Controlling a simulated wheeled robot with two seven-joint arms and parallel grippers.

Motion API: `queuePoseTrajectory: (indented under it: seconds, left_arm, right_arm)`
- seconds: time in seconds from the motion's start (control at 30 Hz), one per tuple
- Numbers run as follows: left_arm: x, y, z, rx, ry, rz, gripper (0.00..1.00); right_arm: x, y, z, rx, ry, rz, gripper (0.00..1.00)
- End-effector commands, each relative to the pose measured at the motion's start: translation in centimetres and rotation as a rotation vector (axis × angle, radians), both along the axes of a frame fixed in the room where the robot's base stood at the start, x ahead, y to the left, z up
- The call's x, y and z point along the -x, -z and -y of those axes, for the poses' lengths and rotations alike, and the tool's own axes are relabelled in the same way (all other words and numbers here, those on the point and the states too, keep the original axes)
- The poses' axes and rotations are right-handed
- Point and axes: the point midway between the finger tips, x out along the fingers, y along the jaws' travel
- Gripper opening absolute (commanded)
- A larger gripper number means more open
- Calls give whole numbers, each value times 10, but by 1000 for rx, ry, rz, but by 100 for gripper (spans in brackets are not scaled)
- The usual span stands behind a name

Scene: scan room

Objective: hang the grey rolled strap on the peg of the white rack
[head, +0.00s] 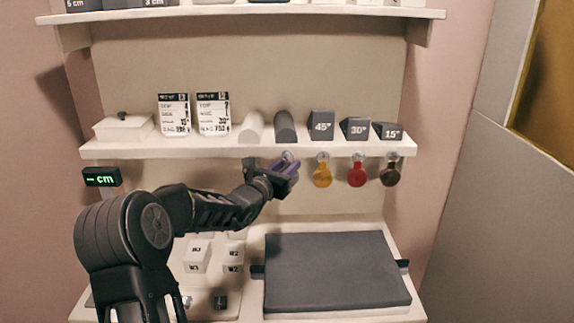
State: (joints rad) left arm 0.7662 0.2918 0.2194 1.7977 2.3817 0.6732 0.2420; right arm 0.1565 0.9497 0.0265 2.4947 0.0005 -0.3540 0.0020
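My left gripper (282,172) reaches up from the left to just under the front edge of the middle shelf, the white rack (250,150). Its fingers appear closed around a small purplish-grey thing, which looks like the grey rolled strap (291,168). The fingers cover much of the strap. A pale round peg end seems to show at the strap's top, but I cannot tell whether the strap is on it or only in front of it. My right gripper is not in view.
Yellow (322,174), red (357,174) and dark brown (390,174) rolled straps hang to the right of the gripper. Grey angle blocks (321,125), two rolls and printed cards (214,114) stand on the shelf above. A dark grey pad (335,270) lies below.

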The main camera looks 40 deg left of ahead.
Motion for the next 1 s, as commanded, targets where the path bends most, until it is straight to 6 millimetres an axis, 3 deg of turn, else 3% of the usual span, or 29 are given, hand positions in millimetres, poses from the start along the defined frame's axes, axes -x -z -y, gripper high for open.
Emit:
queuePoseTrajectory:
  seconds: [0.03,0.2,0.37,0.7,1.0]
  left_arm:
    - [0,3,-9,7,-19,-6,39]
    - [4,3,-9,6,-19,-5,53]
    - [22,3,-6,4,-21,-5,53]
    - [78,-6,11,-6,-8,8,53]
    - [91,-9,16,-6,-2,12,53]
  right_arm:
    - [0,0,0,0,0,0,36]
    - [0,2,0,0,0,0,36]
    - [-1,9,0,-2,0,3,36]
    - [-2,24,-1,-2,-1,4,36]
    - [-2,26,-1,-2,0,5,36]
